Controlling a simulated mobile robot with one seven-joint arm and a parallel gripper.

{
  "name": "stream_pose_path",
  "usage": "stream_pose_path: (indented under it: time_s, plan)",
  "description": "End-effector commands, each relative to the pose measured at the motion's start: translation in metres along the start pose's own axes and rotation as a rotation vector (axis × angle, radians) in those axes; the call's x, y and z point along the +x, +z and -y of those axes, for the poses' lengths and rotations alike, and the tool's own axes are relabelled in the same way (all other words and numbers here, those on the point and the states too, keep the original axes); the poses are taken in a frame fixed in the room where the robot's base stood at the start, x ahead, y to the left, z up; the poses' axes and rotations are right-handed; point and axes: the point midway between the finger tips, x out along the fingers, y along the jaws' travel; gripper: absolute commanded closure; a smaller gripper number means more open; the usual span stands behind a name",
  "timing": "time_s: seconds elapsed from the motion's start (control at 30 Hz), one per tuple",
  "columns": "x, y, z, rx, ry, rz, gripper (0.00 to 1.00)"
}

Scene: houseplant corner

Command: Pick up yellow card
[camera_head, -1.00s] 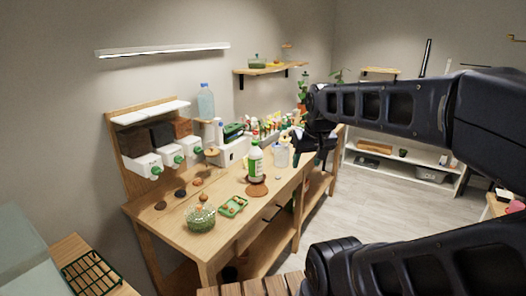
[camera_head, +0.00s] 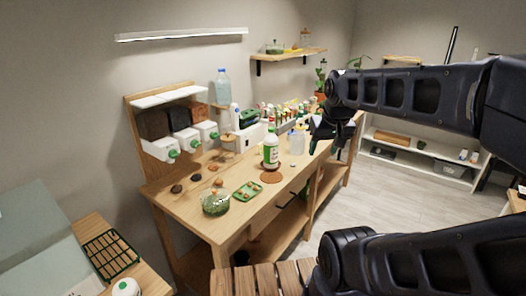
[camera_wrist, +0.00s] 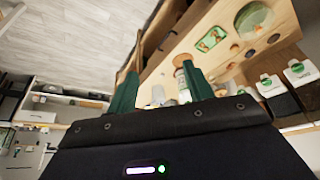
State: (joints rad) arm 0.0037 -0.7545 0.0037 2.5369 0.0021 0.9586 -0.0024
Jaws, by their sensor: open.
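I cannot make out a yellow card in either view. My gripper (camera_head: 322,143) hangs past the far right part of the wooden workbench (camera_head: 225,227) in the head view, partly dark against my arm. In the wrist view my gripper (camera_wrist: 162,90) shows two green fingers spread apart, with no card between them. A white and green bottle (camera_head: 271,152) stands on a round brown mat (camera_head: 271,178) on the bench. A clear jug (camera_head: 297,142) stands beside it, near the gripper in the picture.
A glass jar (camera_head: 215,203) and a green tray (camera_head: 248,190) are near the bench's front. Several small bottles (camera_head: 285,113) crowd the bench's back. A white shelf unit (camera_head: 420,165) is at right; the floor (camera_head: 385,205) between is clear.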

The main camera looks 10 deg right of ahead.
Motion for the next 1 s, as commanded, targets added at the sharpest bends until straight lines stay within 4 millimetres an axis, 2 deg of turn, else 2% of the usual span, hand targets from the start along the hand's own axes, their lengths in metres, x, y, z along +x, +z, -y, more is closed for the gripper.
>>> stream_pose_path:
  time_s: [0.2, 0.3, 0.57, 0.67, 0.77, 1.0]
  plan:
    - [0.0, 0.0, 0.0, 0.0, 0.0, 0.0, 0.48]
    - [0.0, 0.0, 0.0, 0.0, 0.0, 0.0, 0.64]
    - [0.0, 0.0, 0.0, -0.001, 0.0, 0.0, 0.64]
    - [-0.001, -0.006, 0.0, -0.022, 0.003, 0.004, 0.64]
    - [-0.002, -0.022, 0.0, -0.078, 0.011, 0.015, 0.64]
    - [0.0, -0.085, -0.001, -0.316, 0.042, 0.06, 0.64]
